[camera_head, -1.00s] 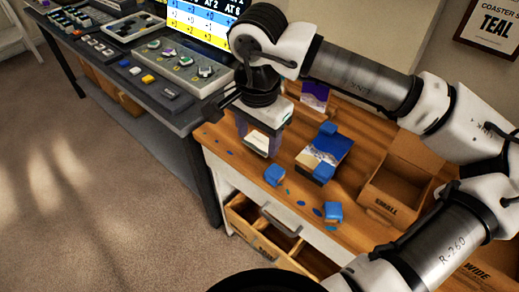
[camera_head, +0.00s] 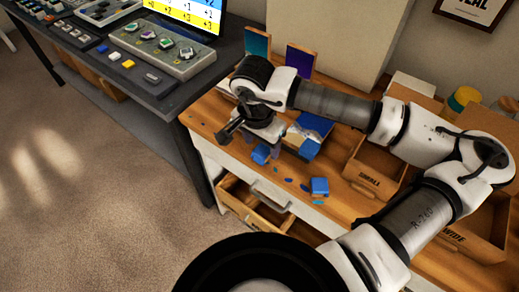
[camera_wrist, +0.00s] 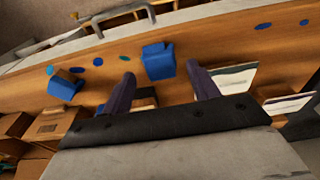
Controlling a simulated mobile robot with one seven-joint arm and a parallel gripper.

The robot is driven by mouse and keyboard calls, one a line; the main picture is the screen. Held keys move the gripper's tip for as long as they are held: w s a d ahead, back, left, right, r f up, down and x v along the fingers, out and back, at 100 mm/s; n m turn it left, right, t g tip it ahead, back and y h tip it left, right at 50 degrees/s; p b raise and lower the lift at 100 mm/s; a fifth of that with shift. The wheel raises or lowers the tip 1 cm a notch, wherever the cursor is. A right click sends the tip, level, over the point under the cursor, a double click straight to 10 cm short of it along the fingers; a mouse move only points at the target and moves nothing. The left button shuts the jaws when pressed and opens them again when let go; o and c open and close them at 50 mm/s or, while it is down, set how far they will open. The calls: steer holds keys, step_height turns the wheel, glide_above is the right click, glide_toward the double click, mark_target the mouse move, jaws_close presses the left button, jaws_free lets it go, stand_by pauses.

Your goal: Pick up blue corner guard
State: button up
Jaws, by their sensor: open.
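Several blue corner guards are in view. One blue corner guard (camera_head: 261,154) sits on the wooden bench top near its front edge; in the wrist view this guard (camera_wrist: 158,60) appears just beyond and between my two fingertips. A second blue guard (camera_head: 320,186) lies to the right near the front edge and also shows in the wrist view (camera_wrist: 65,86). A third guard (camera_head: 309,149) is on a corner of a blue-and-cream panel (camera_head: 303,131). My gripper (camera_wrist: 162,80) is open with nothing visibly held. In the head view my gripper (camera_head: 262,141) is low, close beside the first guard.
Small blue and teal spots (camera_head: 289,180) mark the bench top. An open box marked SMALL (camera_head: 374,183) stands to the right. Teal and purple panels (camera_head: 300,62) stand at the back. An open drawer (camera_head: 245,205) is below the bench front. A dark table with devices is left.

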steer(key=shift+w+d+f, duration=0.1)
steer(key=shift+f, duration=0.8)
steer(key=shift+c, duration=0.3)
steer(key=c, duration=1)
